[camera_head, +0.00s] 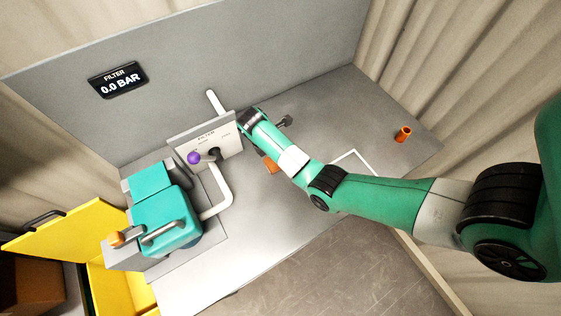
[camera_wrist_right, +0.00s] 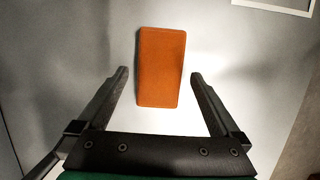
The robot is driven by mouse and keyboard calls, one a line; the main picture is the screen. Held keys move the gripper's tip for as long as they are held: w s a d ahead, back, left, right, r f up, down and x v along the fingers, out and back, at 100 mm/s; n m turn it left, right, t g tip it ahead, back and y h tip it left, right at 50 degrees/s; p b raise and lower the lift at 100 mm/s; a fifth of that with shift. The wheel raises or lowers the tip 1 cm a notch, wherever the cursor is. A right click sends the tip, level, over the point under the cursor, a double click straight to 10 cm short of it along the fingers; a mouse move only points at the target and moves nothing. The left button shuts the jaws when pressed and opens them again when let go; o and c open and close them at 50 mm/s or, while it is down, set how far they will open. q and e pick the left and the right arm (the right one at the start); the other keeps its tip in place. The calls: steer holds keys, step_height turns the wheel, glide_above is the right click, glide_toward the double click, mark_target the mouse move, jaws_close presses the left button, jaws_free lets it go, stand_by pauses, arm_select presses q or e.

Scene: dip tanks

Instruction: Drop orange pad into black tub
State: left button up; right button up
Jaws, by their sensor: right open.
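The orange pad (camera_wrist_right: 160,66) is a flat rounded rectangle on the grey bench. In the head view only a small part of the pad (camera_head: 271,166) shows beside my right arm. My right gripper (camera_wrist_right: 159,74) is open in the right wrist view, its two fingers on either side of the pad's near part in the picture, with gaps on both sides. I cannot tell how high the fingers are above the pad. I cannot make out a black tub. My left gripper is not in view.
A filter panel (camera_head: 224,140) with a purple-knobbed lever (camera_head: 195,158) and white pipe (camera_head: 216,190) stands left of my arm. Beyond it are a teal-lidded unit (camera_head: 165,221) and an open yellow cabinet (camera_head: 65,225). An orange cup-like piece (camera_head: 403,134) stands right.

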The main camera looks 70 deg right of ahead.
steer(key=shift+x, duration=1.2)
steer(key=c, duration=1.2)
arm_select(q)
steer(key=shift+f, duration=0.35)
arm_select(e)
steer(key=shift+c, duration=0.2)
steer(key=shift+r, duration=0.15)
steer(key=r+p, duration=0.2)
steer(key=r, duration=0.1)
steer(key=a+r+p, duration=0.1)
steer(key=r, duration=0.1)
steer(key=shift+s+r, duration=0.1)
steer(key=shift+s, duration=0.2)
steer(key=s+a+r+p, duration=0.8)
steer(key=a+p, duration=0.2)
steer(key=p, duration=0.4)
arm_select(q)
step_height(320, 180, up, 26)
steer(key=p, duration=0.8)
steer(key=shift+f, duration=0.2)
arm_select(e)
step_height(320, 180, up, 8)
steer(key=shift+w, duration=0.15)
